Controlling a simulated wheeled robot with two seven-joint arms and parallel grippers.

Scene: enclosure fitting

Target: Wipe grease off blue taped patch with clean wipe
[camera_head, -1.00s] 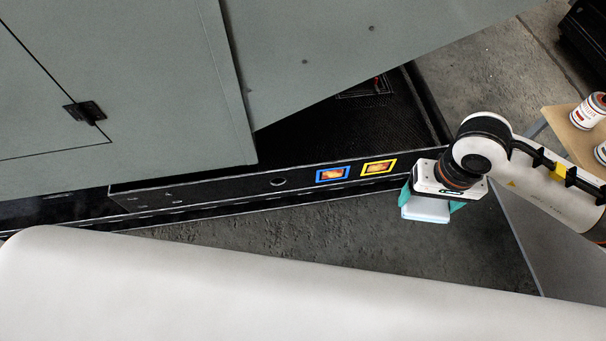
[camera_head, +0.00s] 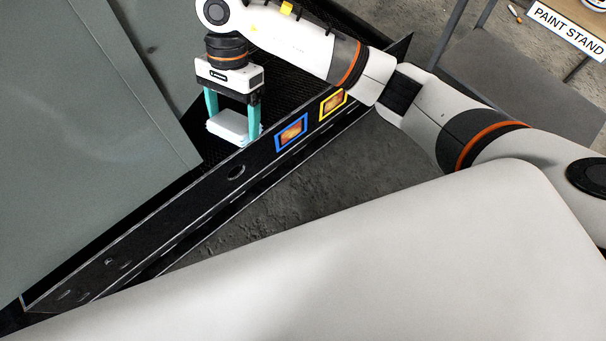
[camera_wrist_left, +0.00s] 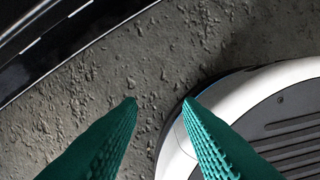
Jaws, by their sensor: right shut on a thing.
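The blue taped patch (camera_head: 291,133) is a blue frame around an orange-brown smear on the black sill. My right gripper (camera_head: 232,128) is shut on a white wipe (camera_head: 229,126), a pale folded pad between its teal fingers. In the head view the wipe is left of the blue patch, by the inner side of the sill; whether it touches anything I cannot tell. My left gripper (camera_wrist_left: 160,100) shows only in the left wrist view, its teal fingertips apart with nothing between them, over the grey floor.
A yellow taped patch (camera_head: 333,104), also smeared orange, is right of the blue one on the sill (camera_head: 205,190). A grey-green enclosure panel (camera_head: 100,110) stands at the left. A paint stand (camera_head: 570,28) is at the upper right. Rough floor (camera_head: 330,180) lies in front of the sill.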

